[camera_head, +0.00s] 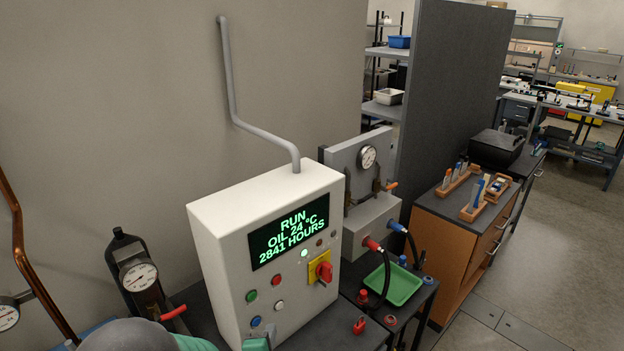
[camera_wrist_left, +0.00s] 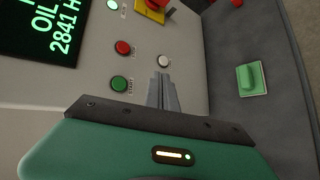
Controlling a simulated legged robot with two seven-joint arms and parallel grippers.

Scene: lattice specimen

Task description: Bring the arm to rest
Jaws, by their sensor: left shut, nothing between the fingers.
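My right gripper is in neither view.
A green block with a raised grip (camera_wrist_left: 250,80) sits on the dark bench beside the panel. A green tray (camera_head: 395,285), hoses and red fittings (camera_head: 360,326) are to the right. A black cylinder with a gauge (camera_head: 138,275) and copper pipe (camera_head: 35,270) stand left.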

